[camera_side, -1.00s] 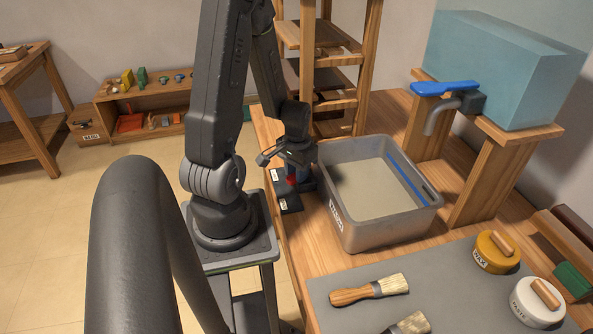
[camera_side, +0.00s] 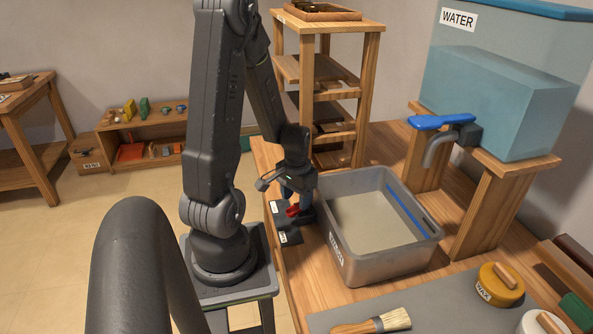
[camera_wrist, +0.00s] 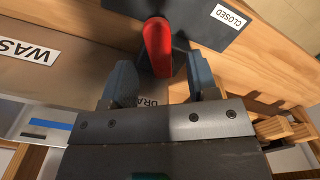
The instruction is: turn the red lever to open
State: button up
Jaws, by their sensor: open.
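The red lever (camera_wrist: 157,45) is upright in the wrist view, on a dark mount beside a dark plate with a CLOSED label (camera_wrist: 228,16). Its lower end reaches between the two blue-grey fingers of my gripper (camera_wrist: 160,76). The fingers are open, with a visible gap on each side of the lever. In the side view the red lever (camera_side: 292,210) is small and partly hidden just below my gripper (camera_side: 290,190), at the left edge of the bench.
A grey bin (camera_side: 380,265) stands just right of the lever. A wooden shelf rack (camera_side: 368,90) rises behind. A water tank (camera_side: 490,105) with a blue-handled tap (camera_side: 440,122) is at the right.

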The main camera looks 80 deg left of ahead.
aim_at(296, 206)
notch_tip(296, 206, up, 12)
jog(key=shift+f, duration=0.25)
dwell(0.4)
jog(key=d+r+m+t, duration=0.2)
jog(key=d+r, duration=0.3)
jog(key=d, duration=0.6)
jog(key=d+r+m+t, duration=0.3)
jog(key=d+r, duration=0.3)
jog(key=d, duration=0.5)
jog(key=shift+w+m+t, duration=0.3)
jog(key=shift+w+m, duration=0.15)
jog(key=shift+m, duration=0.35)
